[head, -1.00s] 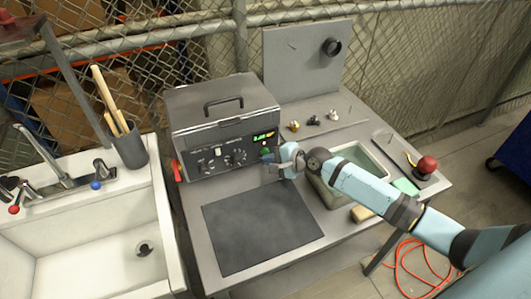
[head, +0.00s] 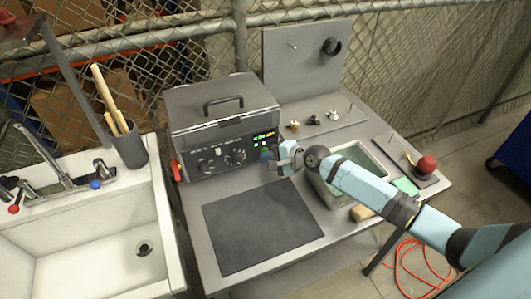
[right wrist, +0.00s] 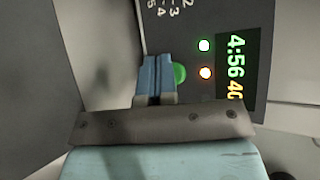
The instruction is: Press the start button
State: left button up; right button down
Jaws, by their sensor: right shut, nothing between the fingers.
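The thruster tank (head: 225,125) is a grey box with a closed lid, a handle and a dark control panel. The green round start button (right wrist: 180,73) shows in the right wrist view, partly hidden behind my fingertips. My right gripper (head: 268,158) is shut and empty, at the right end of the panel; in the right wrist view its blue fingers (right wrist: 156,77) overlap the button's left side. I cannot tell whether they touch it. The display (right wrist: 236,67) reads 4:56 in green and 40 in orange. My left gripper is out of view.
A dark mat (head: 262,225) lies before the tank. A basin (head: 353,165) is right of my gripper, under my forearm. Small fittings (head: 313,120) lie behind. A red knob (head: 426,164) stands far right, and a white sink (head: 90,240) is at left.

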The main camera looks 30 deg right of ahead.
jog(key=shift+s, duration=0.1)
dwell(0.3)
jog(key=shift+s+p, duration=0.6)
jog(key=shift+p, duration=0.1)
jog(key=shift+s, duration=0.1)
jog(key=s+p, duration=0.2)
jog(key=s, duration=0.1)
jog(key=shift+s+a+r+p, duration=0.1)
jog(key=shift+s+a+p, duration=0.05)
jog(key=shift+s+p, duration=0.45)
jog(key=shift+s, duration=0.4)
